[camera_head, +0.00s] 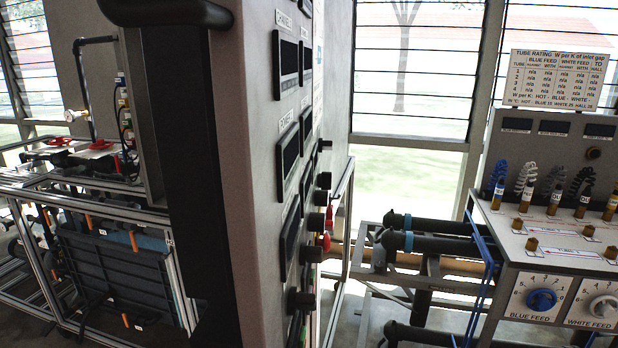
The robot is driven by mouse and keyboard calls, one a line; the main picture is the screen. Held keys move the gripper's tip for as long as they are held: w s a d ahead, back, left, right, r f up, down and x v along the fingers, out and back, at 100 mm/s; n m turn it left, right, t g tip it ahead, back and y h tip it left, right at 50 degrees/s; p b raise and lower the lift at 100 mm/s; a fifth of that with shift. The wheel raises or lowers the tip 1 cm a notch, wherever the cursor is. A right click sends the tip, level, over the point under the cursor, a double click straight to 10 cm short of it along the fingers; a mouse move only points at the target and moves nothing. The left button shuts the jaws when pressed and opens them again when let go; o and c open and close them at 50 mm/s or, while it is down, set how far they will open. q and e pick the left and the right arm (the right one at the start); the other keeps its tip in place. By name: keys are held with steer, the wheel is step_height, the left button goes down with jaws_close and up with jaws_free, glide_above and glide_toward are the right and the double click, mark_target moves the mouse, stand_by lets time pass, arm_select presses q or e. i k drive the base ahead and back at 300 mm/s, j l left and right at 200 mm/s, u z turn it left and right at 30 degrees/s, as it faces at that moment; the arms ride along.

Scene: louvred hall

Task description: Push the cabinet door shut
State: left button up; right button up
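A tall grey cabinet (262,140) fills the middle of the head view, very close and seen at a steep angle. Its right-hand face carries dark displays (288,150), labels and several black knobs (303,300). A dark vertical strip (190,170) runs down its near left side. I cannot tell whether this large panel is the door itself or the cabinet body, nor how far the door stands open. A dark rounded piece (165,12) crosses the top edge of the view; I cannot tell what it belongs to. Neither of my grippers shows.
At the left a metal frame (90,195) holds pipes, red-handled valves and a dark blue-grey box (120,265). At the right stands a bench (545,235) with coiled cables, blue and white feed dials and a rating sign (556,78). Black pipes (430,243) lie between.

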mark_target(215, 114)
steer(key=k+l+u, duration=0.1)
steer(key=k+l, duration=0.25)
steer(key=l, duration=0.15)
steer(key=k+l, duration=0.35)
steer(key=l, duration=0.15)
steer(key=u, duration=0.05)
